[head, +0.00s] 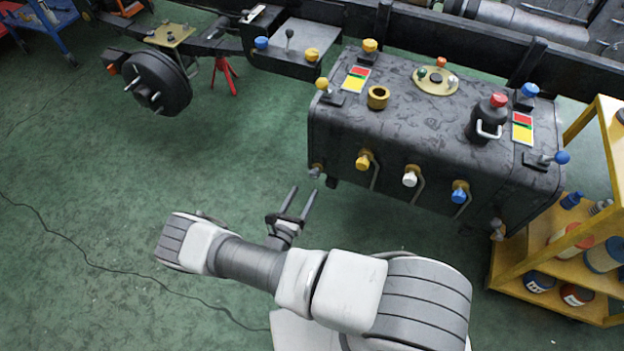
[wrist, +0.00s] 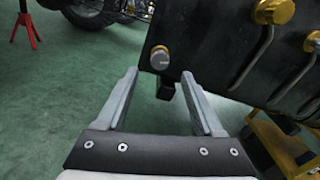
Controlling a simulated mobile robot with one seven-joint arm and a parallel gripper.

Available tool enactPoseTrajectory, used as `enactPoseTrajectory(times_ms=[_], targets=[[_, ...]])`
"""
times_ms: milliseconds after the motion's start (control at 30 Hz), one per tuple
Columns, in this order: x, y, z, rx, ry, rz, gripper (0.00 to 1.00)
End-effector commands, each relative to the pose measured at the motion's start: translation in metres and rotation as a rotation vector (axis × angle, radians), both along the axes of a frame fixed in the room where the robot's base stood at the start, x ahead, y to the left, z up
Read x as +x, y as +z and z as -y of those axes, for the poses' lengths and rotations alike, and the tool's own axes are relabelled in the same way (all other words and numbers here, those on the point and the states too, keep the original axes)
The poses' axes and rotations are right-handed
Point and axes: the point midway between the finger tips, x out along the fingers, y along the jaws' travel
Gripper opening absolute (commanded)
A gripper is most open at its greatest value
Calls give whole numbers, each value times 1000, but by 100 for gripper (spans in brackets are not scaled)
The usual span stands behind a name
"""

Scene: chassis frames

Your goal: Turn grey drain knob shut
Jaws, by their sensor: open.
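The grey drain knob (head: 315,171) sits low on the left end of the black tank's front face in the head view. In the wrist view the grey knob (wrist: 160,58), with a brass-coloured base, shows ahead of my gripper, between the lines of its two fingers. My gripper (head: 300,190) is open and empty, its fingers pointing at the tank's lower left corner. In the wrist view my gripper (wrist: 160,78) has both fingers apart and the knob lies beyond the tips. I see no contact with the knob. The knob's turn position is too small to tell.
The black tank (head: 430,130) carries yellow, white and blue front knobs (head: 409,179) with bent pipes, right of the grey one. A yellow shelf (head: 555,255) with bottles stands at right. A wheel hub (head: 157,82) and red stand (head: 224,75) are upper left.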

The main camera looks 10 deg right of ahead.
Motion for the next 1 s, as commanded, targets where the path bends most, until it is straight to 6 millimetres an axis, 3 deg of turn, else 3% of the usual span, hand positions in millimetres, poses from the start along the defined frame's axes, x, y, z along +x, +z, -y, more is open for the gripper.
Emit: enactPoseTrajectory(times_ms=[300, 767, 1000], targets=[[47, -2, 35, 0, -2, 0, 69], [59, 0, 43, 1, 0, -1, 69], [59, 0, 43, 0, 0, 0, 29]])
